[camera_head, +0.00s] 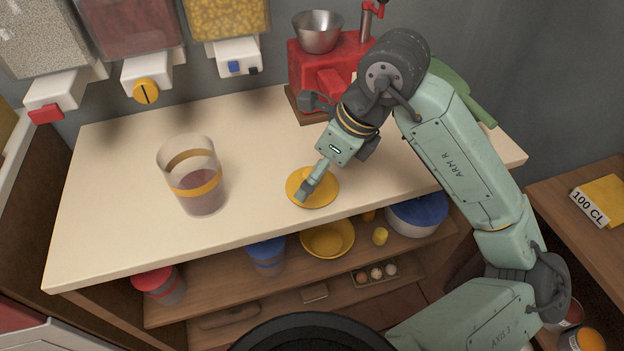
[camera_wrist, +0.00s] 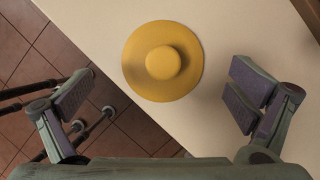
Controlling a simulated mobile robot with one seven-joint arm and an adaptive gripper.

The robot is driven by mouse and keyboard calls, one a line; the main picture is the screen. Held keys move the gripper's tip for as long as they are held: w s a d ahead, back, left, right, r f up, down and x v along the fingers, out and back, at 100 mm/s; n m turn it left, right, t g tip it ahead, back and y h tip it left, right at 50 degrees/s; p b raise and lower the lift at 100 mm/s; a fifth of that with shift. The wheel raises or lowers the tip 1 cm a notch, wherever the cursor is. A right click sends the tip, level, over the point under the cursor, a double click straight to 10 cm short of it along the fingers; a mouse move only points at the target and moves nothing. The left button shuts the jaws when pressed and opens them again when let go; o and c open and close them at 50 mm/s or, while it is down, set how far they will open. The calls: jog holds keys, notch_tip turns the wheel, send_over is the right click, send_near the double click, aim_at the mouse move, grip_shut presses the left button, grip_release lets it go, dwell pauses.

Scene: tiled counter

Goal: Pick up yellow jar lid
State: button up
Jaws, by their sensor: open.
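The yellow jar lid (camera_head: 322,196) is a round disc lying on the cream counter near its front edge. In the wrist view the lid (camera_wrist: 140,62) shows a raised round knob (camera_wrist: 163,62) at its middle. My gripper (camera_head: 308,192) is over the lid in the head view and hides part of it. In the wrist view my gripper (camera_wrist: 158,95) is open, one finger on each side and apart from the lid. Nothing is between the fingers but the view of the lid and counter. The exact height above the lid is hard to tell.
A clear jar (camera_head: 196,178) with an orange band stands to the left on the counter (camera_head: 120,225). A red machine with a metal bowl (camera_head: 318,34) stands behind. Dispensers (camera_head: 147,82) hang at the back left. A shelf below holds a yellow bowl (camera_head: 327,240) and lidded jars.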

jog(key=shift+p+x, duration=0.45)
jog(key=shift+x, duration=1.5)
jog(key=shift+w, duration=0.15)
jog(key=shift+c, duration=0.4)
jog(key=c, duration=1.1)
